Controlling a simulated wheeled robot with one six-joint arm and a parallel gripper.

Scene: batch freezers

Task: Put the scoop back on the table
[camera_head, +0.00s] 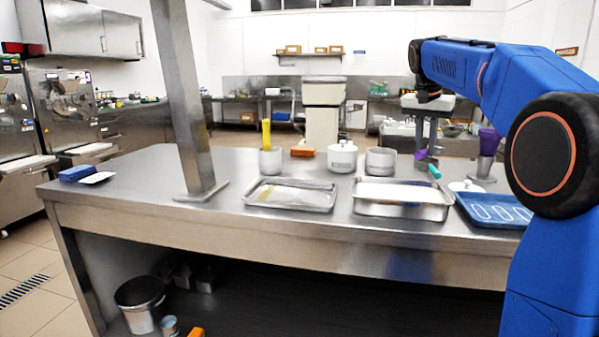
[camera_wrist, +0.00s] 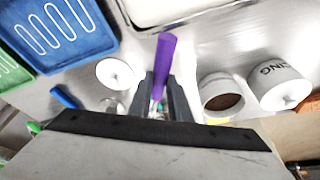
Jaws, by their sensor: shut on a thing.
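The scoop shows a purple handle (camera_wrist: 166,62) in the wrist view. It stands between the two dark fingers of my gripper (camera_wrist: 162,98), which is shut on it. The scoop's bowl end is hidden by the gripper. I cannot tell whether the scoop touches the table.
A steel post (camera_head: 185,110) rises at left.

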